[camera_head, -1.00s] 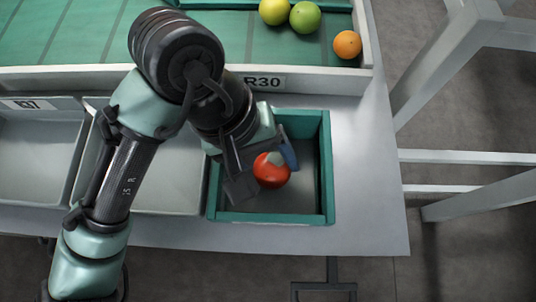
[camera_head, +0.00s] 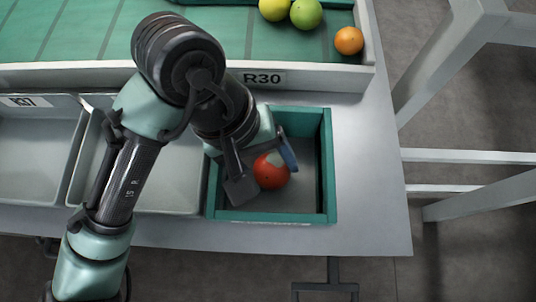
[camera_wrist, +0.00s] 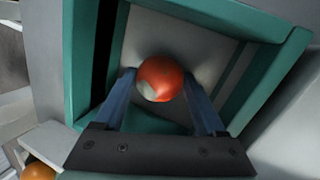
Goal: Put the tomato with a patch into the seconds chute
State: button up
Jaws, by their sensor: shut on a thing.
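The tomato with a patch (camera_head: 270,172) is red with a pale greyish patch. It also shows in the wrist view (camera_wrist: 161,76), between the two blue fingertips. My gripper (camera_wrist: 160,90) is shut on it; in the head view my gripper (camera_head: 266,166) reaches over the green-walled box. The tomato is inside the outline of this box, the likely seconds chute (camera_head: 325,165), whose grey floor shows around it. I cannot tell whether the tomato touches the floor.
Two grey trays (camera_head: 38,150) stand left of the green box. Behind is a green sorting bed with a label R30 (camera_head: 264,78), holding a yellow-green tomato (camera_head: 273,9), a green one (camera_head: 306,14) and an orange one (camera_head: 349,40). White table surface (camera_head: 365,190) is clear at right.

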jog(key=o, duration=0.9)
jog(key=shift+c, duration=0.2)
jog(key=shift+f, duration=0.1)
jog(key=shift+c, duration=1)
notch_tip(320, 180, up, 7)
jog(key=p, duration=0.7)
jog(key=shift+p, duration=0.35)
